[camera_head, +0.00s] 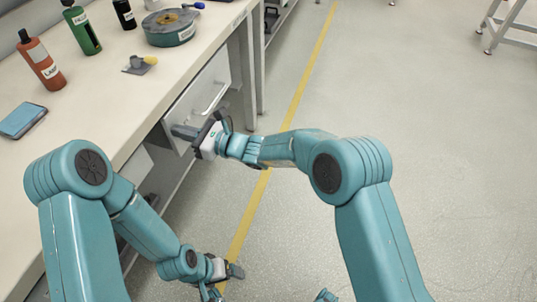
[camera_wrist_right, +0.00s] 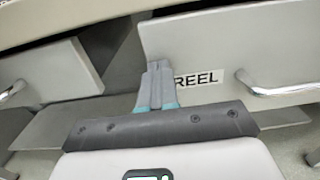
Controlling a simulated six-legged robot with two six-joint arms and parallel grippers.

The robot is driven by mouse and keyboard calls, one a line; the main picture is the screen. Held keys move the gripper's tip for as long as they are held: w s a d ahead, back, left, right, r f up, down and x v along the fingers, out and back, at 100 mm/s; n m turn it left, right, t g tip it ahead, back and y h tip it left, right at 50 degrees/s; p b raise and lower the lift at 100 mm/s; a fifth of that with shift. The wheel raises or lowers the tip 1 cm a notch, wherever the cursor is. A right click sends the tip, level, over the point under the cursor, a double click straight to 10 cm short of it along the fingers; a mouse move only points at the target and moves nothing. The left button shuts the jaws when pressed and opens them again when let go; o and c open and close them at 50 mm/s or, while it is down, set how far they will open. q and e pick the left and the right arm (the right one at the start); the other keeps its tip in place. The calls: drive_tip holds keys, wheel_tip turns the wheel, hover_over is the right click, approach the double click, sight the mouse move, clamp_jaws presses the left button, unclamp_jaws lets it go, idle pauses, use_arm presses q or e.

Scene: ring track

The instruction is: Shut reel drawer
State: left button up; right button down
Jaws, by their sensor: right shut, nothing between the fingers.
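The reel drawer (camera_head: 195,98) is a pale grey front with a bar handle, below the bench top in the head view. In the right wrist view the drawer front (camera_wrist_right: 225,55) carries a "REEL" label (camera_wrist_right: 199,78), with its handle (camera_wrist_right: 285,88) at right. Its front appears to stand out from the bench. My right gripper (camera_head: 184,131) is shut and empty at the drawer's near end. Its fingertips (camera_wrist_right: 157,70) overlap the left edge of the front, left of the label; contact is unclear. My left gripper (camera_head: 228,277) hangs low near the floor; its finger opening is unclear.
Another drawer front (camera_wrist_right: 50,72) with a handle is at the left in the wrist view.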

use_arm(q)
drive_tip(key=shift+w+d+f, duration=0.1)
drive_tip(key=shift+w+d, duration=0.1)
drive_tip(key=shift+w, duration=0.1)
use_arm(e)
drive_tip(key=shift+w+a+r, duration=0.2)
drive_tip(key=shift+a+r, duration=0.1)
drive_tip(key=shift+a, duration=0.3)
